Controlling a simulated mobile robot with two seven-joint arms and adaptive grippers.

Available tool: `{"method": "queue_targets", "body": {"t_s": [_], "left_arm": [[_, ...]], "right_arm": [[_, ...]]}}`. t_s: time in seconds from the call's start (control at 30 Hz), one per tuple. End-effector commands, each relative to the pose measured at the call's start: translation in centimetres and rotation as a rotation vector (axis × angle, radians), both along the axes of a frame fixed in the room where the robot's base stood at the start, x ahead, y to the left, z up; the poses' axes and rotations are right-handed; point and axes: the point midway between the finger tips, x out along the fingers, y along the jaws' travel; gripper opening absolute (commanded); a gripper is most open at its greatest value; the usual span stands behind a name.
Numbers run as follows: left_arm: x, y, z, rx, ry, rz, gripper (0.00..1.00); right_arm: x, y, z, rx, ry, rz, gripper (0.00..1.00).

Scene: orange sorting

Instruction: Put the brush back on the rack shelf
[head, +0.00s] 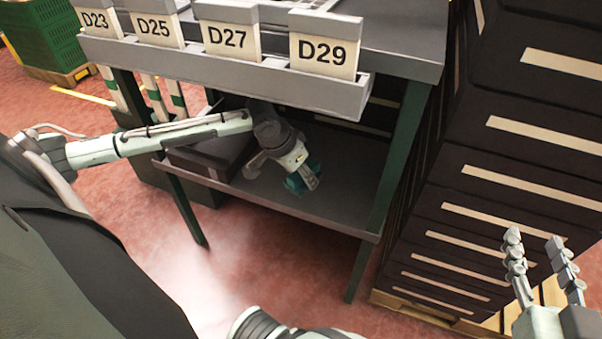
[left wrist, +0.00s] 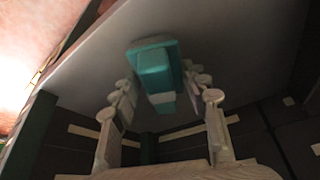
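The teal brush (head: 294,186) is on the grey lower shelf (head: 340,205) of the rack, partly hidden by my left gripper (head: 302,180). In the left wrist view the brush (left wrist: 155,72) shows between the fingertips of my left gripper (left wrist: 160,82), with its handle block toward the camera. The fingers stand apart on both sides of it, with a visible gap, and do not look closed on it. My right gripper (head: 537,242) is open and empty at the lower right, in front of the dark crates.
A dark box (head: 210,158) sits on the lower shelf left of my gripper. The rack top (head: 390,40) with its label rail (head: 220,75) is just above my left arm. Green rack legs (head: 388,190) and stacked dark crates (head: 500,190) stand to the right.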

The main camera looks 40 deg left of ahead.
Motion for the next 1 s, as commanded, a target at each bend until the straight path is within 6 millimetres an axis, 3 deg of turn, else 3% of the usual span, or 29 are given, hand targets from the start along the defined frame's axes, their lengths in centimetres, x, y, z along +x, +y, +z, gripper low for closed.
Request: {"method": "queue_targets", "body": {"t_s": [0.17,0.53,0.73,1.0], "left_arm": [[0.0,0.0,0.0,0.000,0.000,0.000,0.65],[-0.1,0.0,0.4,0.001,-0.001,-0.001,0.65],[-1.1,0.3,3.1,0.002,-0.001,-0.001,0.65],[-6.9,1.3,2.9,0.007,0.008,-0.002,0.65]], "right_arm": [[0.0,0.0,0.0,0.000,0.000,0.000,0.40],[0.0,0.1,0.3,0.004,-0.010,0.001,0.40],[-0.5,-1.7,-2.7,-0.062,0.136,-0.032,0.40],[-1.7,-4.2,-6.2,-0.134,0.309,-0.075,0.40]]}}
